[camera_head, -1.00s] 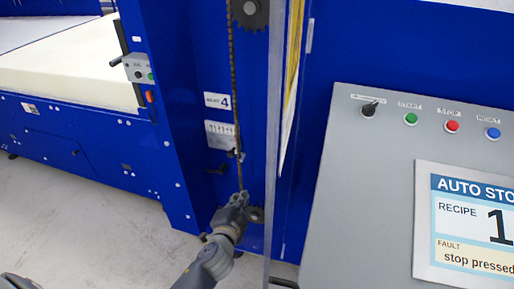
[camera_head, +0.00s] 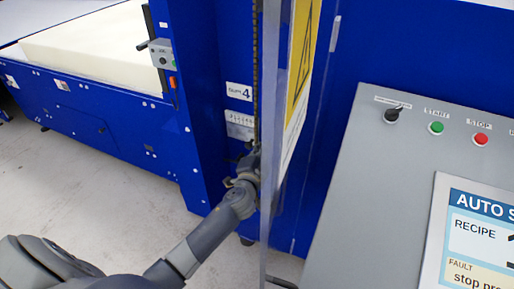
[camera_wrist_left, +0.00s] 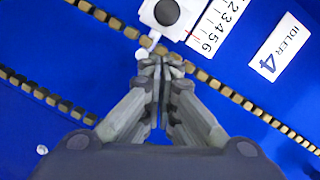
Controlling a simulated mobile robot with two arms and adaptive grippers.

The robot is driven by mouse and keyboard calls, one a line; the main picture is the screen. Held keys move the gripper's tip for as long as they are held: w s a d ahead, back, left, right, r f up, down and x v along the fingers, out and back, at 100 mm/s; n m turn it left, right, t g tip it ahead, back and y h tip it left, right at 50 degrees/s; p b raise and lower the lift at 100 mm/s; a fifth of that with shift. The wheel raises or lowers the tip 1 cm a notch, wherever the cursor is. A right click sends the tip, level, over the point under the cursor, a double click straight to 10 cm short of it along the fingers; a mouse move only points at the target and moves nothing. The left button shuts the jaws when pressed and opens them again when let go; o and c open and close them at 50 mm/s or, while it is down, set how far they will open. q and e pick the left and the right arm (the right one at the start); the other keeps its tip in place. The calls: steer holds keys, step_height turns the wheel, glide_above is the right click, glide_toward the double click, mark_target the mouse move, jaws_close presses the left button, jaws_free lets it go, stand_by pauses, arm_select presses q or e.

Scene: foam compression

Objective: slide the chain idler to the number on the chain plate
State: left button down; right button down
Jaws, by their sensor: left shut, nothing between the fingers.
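The chain idler (camera_wrist_left: 182,28) is a pale block with a dark round knob, at the top of the left wrist view. A small red mark shows at its edge, near the 6 of the numbered scale plate (camera_wrist_left: 216,24). A white plate reading IDLER 4 (camera_wrist_left: 280,47) is to the right; it also shows in the head view (camera_head: 239,92). The chain (camera_wrist_left: 235,96) runs diagonally past the idler. My left gripper (camera_wrist_left: 160,62) is shut and empty, its tips at the chain just below the idler. In the head view, the gripper (camera_head: 250,165) partly hides the idler area. My right gripper is not in view.
A clear guard edge (camera_head: 272,150) with a yellow warning sign (camera_head: 303,60) stands right beside my left gripper. A grey control panel (camera_head: 350,180) with buttons and a screen is at the right. A cream foam block (camera_head: 90,45) lies at the upper left.

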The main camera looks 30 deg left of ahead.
mark_target(254, 137)
arm_select(q)
steer(key=shift+s+a+f, duration=0.1)
steer(key=shift+a+f, duration=0.15)
steer(key=shift+a, duration=0.95)
steer(key=shift+s+a+f, duration=0.1)
steer(key=shift+a+f, duration=0.1)
steer(key=shift+a, duration=0.95)
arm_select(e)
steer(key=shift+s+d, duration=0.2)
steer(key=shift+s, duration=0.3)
arm_select(q)
steer(key=shift+w+d+r, duration=0.1)
steer(key=shift+r, duration=0.05)
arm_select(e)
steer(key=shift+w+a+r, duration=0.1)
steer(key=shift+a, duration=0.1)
